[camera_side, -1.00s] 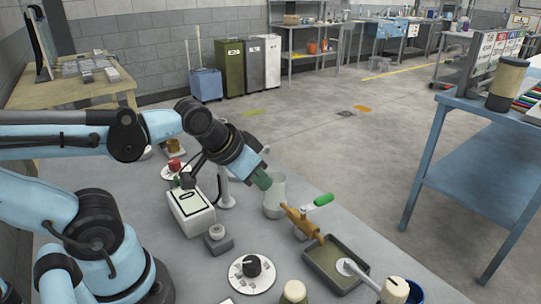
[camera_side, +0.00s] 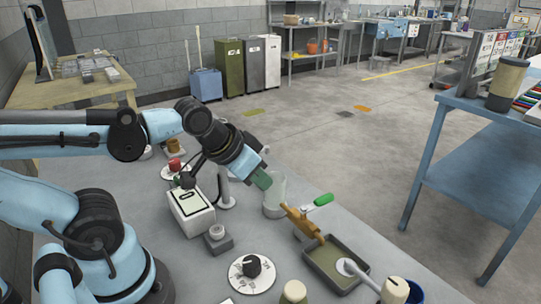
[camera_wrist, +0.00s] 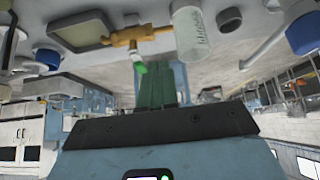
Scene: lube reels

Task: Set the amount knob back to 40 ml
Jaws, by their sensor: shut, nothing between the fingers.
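A black knob (camera_side: 252,266) sits on a round white dial plate at the front middle of the bench in the side view. A red knob (camera_side: 175,163) sits on another white disc behind the white box. The dial markings are too small to read, so I cannot tell the setting. My gripper (camera_side: 263,181) is shut and empty, with green fingers pointing down beside the clear cylinder, well behind and away from the black knob. Its green fingers also show in the wrist view (camera_wrist: 156,86), where I cannot make out either knob with certainty.
A clear cylinder (camera_side: 274,196) and a brass tap (camera_side: 302,221) with a green handle (camera_side: 323,200) stand close to my gripper. A shallow tray (camera_side: 335,280) lies below the tap. A white box (camera_side: 190,211) and a small grey block (camera_side: 218,243) stand left of them.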

